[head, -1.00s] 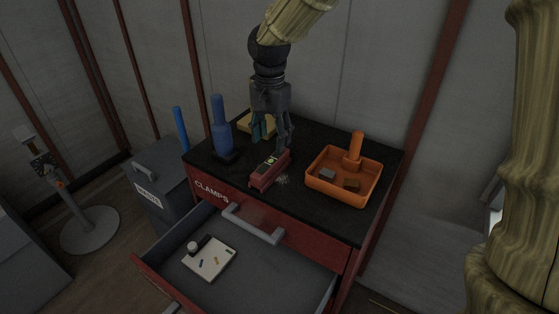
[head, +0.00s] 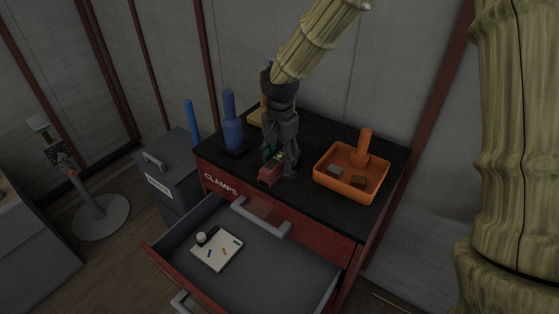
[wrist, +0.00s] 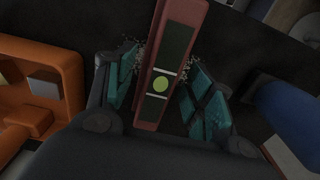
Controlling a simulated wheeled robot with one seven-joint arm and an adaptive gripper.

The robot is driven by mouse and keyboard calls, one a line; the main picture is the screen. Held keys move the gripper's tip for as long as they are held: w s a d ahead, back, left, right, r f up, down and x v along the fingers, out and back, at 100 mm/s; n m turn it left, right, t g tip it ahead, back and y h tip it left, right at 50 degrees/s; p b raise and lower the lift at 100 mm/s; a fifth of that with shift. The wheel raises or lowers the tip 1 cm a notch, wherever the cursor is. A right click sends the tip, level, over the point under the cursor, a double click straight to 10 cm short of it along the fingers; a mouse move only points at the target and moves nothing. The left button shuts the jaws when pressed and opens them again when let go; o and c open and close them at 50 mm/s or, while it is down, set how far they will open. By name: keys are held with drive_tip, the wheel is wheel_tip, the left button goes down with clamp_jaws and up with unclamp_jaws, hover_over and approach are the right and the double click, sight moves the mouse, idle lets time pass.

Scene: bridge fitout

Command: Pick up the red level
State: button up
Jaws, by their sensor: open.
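The red level (head: 270,172) lies on the black top of the cabinet, near its front edge. In the wrist view the red level (wrist: 170,60) runs lengthwise between my two fingers, with a round yellow-green vial in its middle. My gripper (head: 279,160) is over the level and pointing down. In the wrist view my gripper (wrist: 163,88) is open, with one teal-padded finger on each side of the level and a gap beside it. In the head view the fingers hide part of the level.
An orange tray (head: 322,181) with small blocks and an upright orange handle stands to the right. A blue bottle-shaped tool (head: 232,132) stands to the left. A yellow item (head: 256,117) is behind. The open drawer (head: 262,276) below holds a white board (head: 217,250).

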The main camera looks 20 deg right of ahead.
drive_tip(key=shift+f, duration=0.2)
drive_tip(key=shift+c, duration=0.2)
clamp_jaws()
